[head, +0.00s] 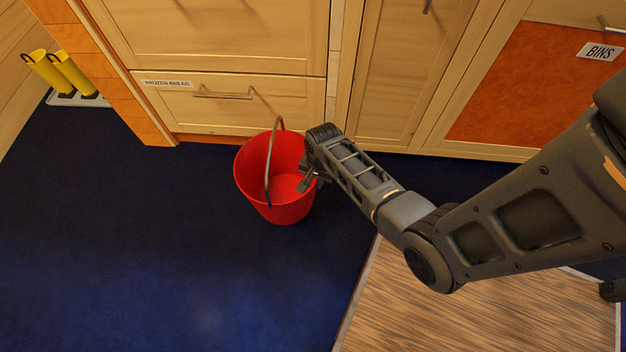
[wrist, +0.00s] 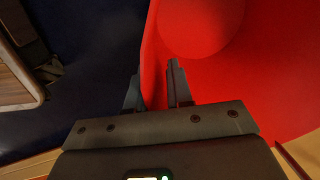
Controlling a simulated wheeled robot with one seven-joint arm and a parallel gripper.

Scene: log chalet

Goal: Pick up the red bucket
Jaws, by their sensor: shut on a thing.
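The red bucket (head: 287,208) stands upright on the dark blue floor in the head view, in front of the wooden cabinets. Its dark curved handle (head: 268,170) stands up across the opening, and the bucket looks empty. My gripper (head: 311,178) is at the bucket's right rim. In the wrist view the bucket (wrist: 255,85) fills the right side. There my gripper (wrist: 157,85) has one finger outside the wall and one inside, shut on the wall.
Cabinet fronts with a "FROZEN BREAD" drawer (head: 230,103) and a "BINS" panel (head: 540,85) stand behind the bucket. Yellow boots (head: 58,72) stand on a tray at the far left. A wooden surface (head: 470,310) lies at lower right. The floor to the left is clear.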

